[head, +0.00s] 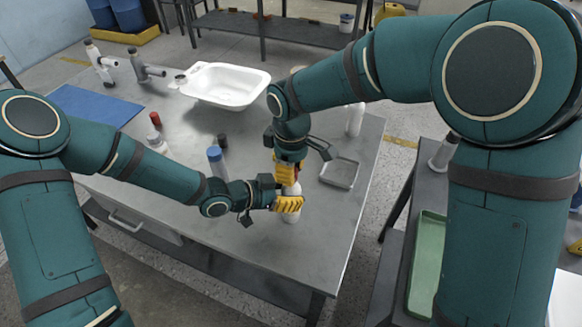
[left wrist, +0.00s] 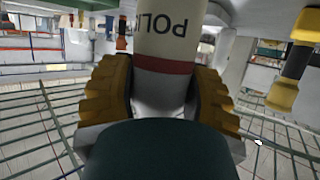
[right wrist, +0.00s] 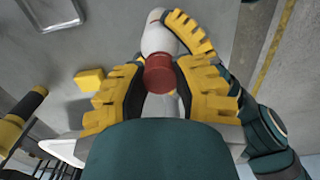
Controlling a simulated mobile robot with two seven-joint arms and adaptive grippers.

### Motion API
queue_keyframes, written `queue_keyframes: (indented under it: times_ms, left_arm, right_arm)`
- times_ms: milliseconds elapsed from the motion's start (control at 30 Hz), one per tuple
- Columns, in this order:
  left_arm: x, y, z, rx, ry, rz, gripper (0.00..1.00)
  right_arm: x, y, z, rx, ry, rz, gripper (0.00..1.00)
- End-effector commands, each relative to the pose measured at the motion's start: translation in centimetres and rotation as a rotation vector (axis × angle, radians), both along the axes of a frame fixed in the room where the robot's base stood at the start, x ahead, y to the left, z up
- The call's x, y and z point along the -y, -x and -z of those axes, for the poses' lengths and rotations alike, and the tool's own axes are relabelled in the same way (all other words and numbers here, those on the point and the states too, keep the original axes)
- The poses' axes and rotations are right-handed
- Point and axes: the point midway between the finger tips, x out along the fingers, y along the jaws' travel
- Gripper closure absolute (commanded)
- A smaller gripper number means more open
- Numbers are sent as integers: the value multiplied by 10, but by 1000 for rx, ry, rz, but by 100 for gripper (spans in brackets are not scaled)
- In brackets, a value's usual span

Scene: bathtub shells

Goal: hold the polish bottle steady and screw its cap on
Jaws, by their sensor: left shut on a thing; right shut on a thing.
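The white polish bottle (head: 291,214) stands upright near the front of the grey table. In the left wrist view its printed side with a red band (left wrist: 166,63) shows upside down. My left gripper (head: 288,204) comes in from the left and is shut around the bottle's body. My right gripper (head: 288,173) reaches down from above and is shut on the red cap (right wrist: 159,73). In the right wrist view the cap lines up with the bottle's white shoulder (right wrist: 157,38). Whether its thread is engaged is hidden by the cap itself.
A blue-capped bottle (head: 216,160) stands left of the grippers, with a dark cap (head: 222,140) behind it. A shallow grey tray (head: 340,173) and a white bottle (head: 355,119) are on the right. A white basin (head: 228,84) and a blue mat (head: 95,106) lie farther back.

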Motion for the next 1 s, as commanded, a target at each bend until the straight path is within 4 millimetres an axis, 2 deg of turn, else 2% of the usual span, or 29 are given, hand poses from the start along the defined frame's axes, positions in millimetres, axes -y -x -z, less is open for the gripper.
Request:
queue_keyframes:
  times_ms: [33, 67, 100, 367, 600, 733, 1000]
  left_arm:
    - [0, 0, 0, 0, 1, 0, 100]
    - [0, 0, 0, 0, 1, 0, 100]
    - [0, 0, 0, 0, 1, 0, 100]
    - [0, 0, 0, 1, 1, 0, 100]
    - [0, 0, 0, 0, 1, 0, 100]
    - [0, 0, 0, 0, 1, 0, 100]
    - [0, 0, 0, 0, 1, 0, 100]
  right_arm:
    - [0, 0, 0, 0, 0, 0, 59]
    - [0, 0, 0, 0, 0, 0, 49]
    - [0, 0, 0, 0, 0, 0, 43]
    - [0, 0, -3, 2, -1, 0, 43]
    - [-1, -1, -32, 3, -3, 0, 43]
    - [0, 0, -43, 2, -1, 0, 43]
    - [0, 0, -45, 0, -1, 0, 43]
